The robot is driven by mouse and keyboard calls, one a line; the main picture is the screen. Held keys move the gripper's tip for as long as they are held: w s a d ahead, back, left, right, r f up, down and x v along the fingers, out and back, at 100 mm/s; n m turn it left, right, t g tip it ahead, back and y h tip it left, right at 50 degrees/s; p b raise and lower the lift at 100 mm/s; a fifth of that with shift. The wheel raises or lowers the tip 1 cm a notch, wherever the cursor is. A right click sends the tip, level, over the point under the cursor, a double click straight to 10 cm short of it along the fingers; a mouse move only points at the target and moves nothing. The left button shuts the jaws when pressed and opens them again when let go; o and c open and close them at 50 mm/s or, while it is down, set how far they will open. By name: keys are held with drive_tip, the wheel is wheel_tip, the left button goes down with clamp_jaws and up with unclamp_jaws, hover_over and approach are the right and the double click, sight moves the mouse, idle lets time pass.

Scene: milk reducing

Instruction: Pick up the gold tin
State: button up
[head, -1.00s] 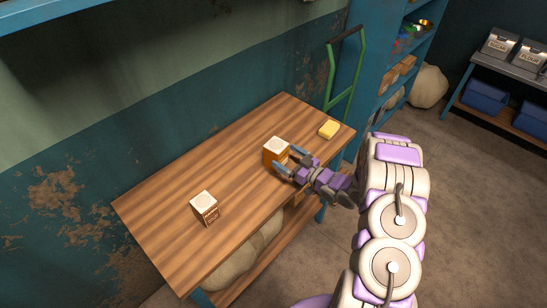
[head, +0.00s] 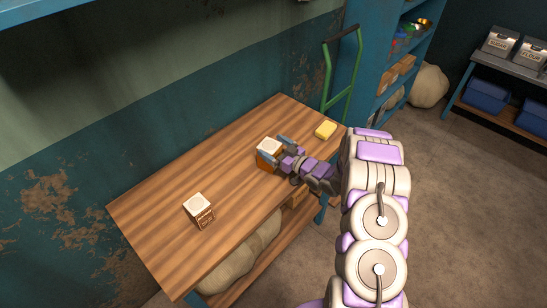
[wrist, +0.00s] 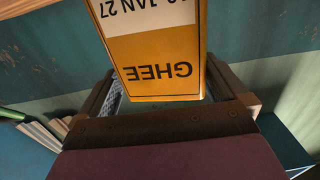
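The gold tin (head: 267,161) stands upright on the wooden table, with an orange-gold body and a pale top. In the wrist view the tin (wrist: 160,60) fills the upper middle, its GHEE label upside down. My gripper (head: 273,148) reaches in from the right, with its fingers on either side of the tin. In the wrist view the fingers look spread wider than the tin, with gaps beside it. I see no firm contact.
A brown carton with a white top (head: 199,210) stands at the table's left part. A yellow block (head: 326,130) lies near the right end. The wooden table (head: 150,225) is otherwise mostly clear. A green hand truck (head: 343,75) and blue shelves (head: 375,50) stand beyond.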

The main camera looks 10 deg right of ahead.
drive_tip(key=shift+c, duration=0.6)
drive_tip(key=shift+a, duration=0.8)
drive_tip(key=c, duration=0.6)
drive_tip(key=shift+d, duration=0.15)
drive_tip(key=c, duration=0.3)
drive_tip(key=shift+d, duration=0.4)
drive_tip(key=c, duration=0.5)
drive_tip(key=shift+c, duration=1.2)
drive_tip(key=shift+a, duration=0.25)
drive_tip(key=shift+r, duration=0.15)
